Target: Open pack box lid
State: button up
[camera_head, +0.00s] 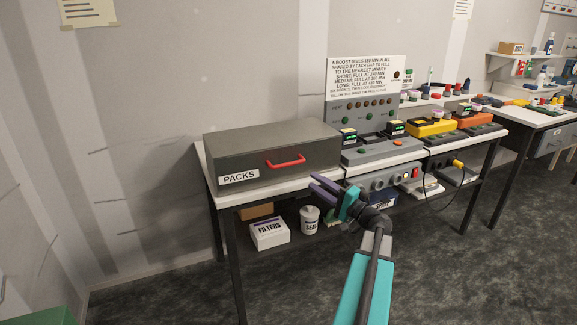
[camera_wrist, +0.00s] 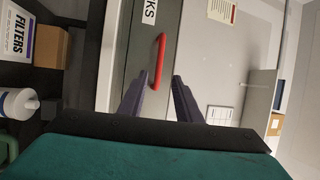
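The pack box (camera_head: 255,148) is a long grey-green box with a PACKS label (camera_head: 239,177) on its front, at the left end of the bench. Its lid is shut. A red handle (camera_head: 286,161) is on the front face; it also shows in the wrist view (camera_wrist: 159,61), just beyond my fingertips. My gripper (camera_head: 322,186) is in front of the bench, to the right of and below the handle. In the wrist view, the two dark fingers of my gripper (camera_wrist: 158,79) are apart, with nothing clearly between them. The gripper appears not to touch the handle.
Grey control units (camera_head: 381,150) stand right of the box, with a yellow unit (camera_head: 431,128) beyond. A FILTERS box (camera_head: 270,234) and a white SEAL tub (camera_head: 309,220) sit on the lower shelf. Open floor lies in front of the bench.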

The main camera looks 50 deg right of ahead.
aim_at(289, 164)
jog(key=w+p, duration=0.1)
jog(key=w, duration=0.3)
jog(key=w+r+p, duration=0.1)
jog(key=w, duration=0.4)
jog(key=w+r+p, duration=0.1)
jog(key=w, duration=0.3)
jog(key=shift+w+a+r, duration=0.15)
jog(key=shift+w+r, duration=0.05)
jog(key=shift+w, duration=0.15)
grip_shut()
